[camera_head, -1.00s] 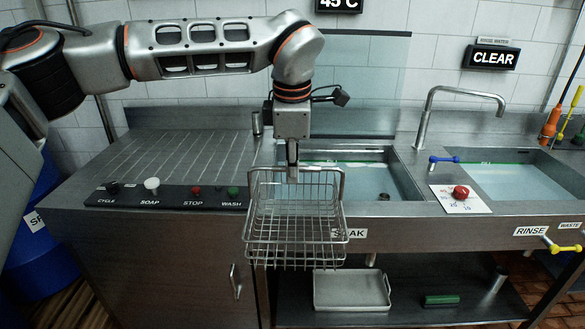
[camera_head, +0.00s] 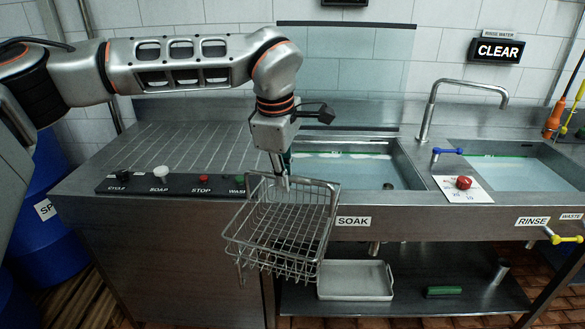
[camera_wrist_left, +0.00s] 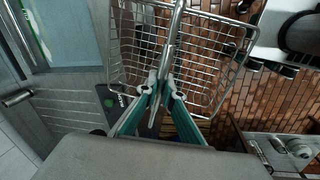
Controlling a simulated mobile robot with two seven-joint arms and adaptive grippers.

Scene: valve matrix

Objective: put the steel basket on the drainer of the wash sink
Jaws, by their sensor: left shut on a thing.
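The steel basket (camera_head: 285,232) is a wire basket hanging in front of the counter edge, left of the SOAK label, tilted in the head view. My left gripper (camera_head: 281,182) is shut on its upper rear rim or handle bar. In the left wrist view the fingers (camera_wrist_left: 162,92) close around a bar of the basket (camera_wrist_left: 195,58). The grooved drainer (camera_head: 190,148) lies on the counter, left of the soak basin, and is bare. The basket is in front of and to the right of it. My right gripper is not in view.
A control strip (camera_head: 165,185) with raised knobs and buttons runs along the drainer's front edge. The soak basin (camera_head: 355,170) holds water. A tray (camera_head: 355,281) sits on the lower shelf.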

